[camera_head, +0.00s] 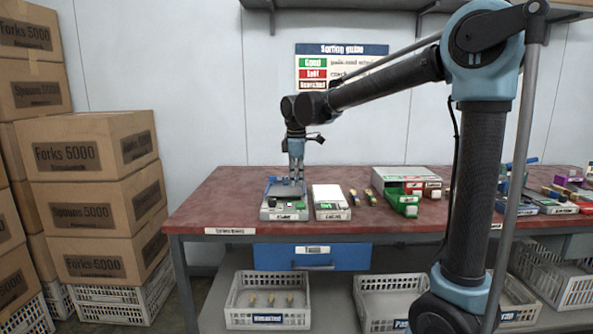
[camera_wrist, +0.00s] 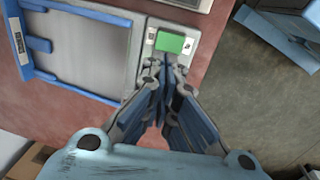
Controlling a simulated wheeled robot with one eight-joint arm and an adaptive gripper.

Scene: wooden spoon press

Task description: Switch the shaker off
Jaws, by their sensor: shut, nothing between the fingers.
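The shaker (camera_head: 284,213) is a light grey device with a blue-edged tray, standing at the left part of the red table. In the wrist view its grey tray surface (camera_wrist: 88,52) with blue rails fills the upper left. Beside the tray is a grey control panel with a green switch (camera_wrist: 174,42) between small marked labels. My gripper (camera_head: 297,182) points down over the shaker in the head view. In the wrist view my gripper (camera_wrist: 164,66) is shut and empty, its fingertips close to the green switch. I cannot tell whether they touch the panel.
A white-topped device (camera_head: 330,200) stands just right of the shaker. Farther right are a green bin (camera_head: 402,202) and several small wooden pieces. Stacked cardboard boxes (camera_head: 90,200) stand left of the table (camera_head: 210,215). A blue drawer (camera_head: 312,256) and plastic crates are below.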

